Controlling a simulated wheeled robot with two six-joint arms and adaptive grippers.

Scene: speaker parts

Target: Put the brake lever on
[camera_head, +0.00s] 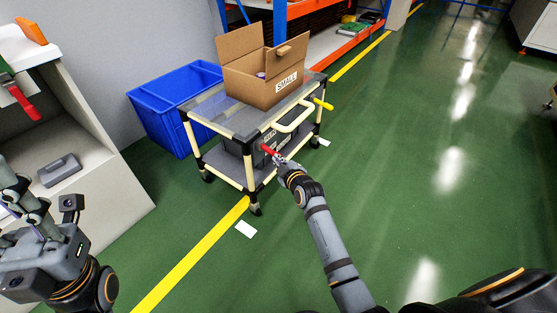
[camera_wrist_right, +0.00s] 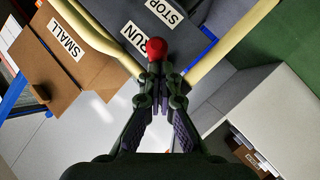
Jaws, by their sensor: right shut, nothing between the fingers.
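The brake lever's red knob (camera_head: 269,149) is at the near end of the cart (camera_head: 212,114). In the right wrist view the round red knob (camera_wrist_right: 156,48) shows just beyond my fingertips, close to the RUN label (camera_wrist_right: 134,36); the STOP label (camera_wrist_right: 163,11) is farther off. My right gripper (camera_head: 277,159) is shut and empty, with its fingertips (camera_wrist_right: 158,76) at the knob. I cannot tell whether they touch it. The lever's shaft is hidden. My left gripper (camera_head: 17,196) is at the left edge, away from the cart, partly cut off.
An open cardboard box (camera_head: 262,88) marked SMALL stands on the cart's top. The cream handle (camera_head: 291,119) is close to my right gripper. A blue crate (camera_head: 165,112) stands behind the cart. Green floor (camera_head: 420,150) is clear at the right.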

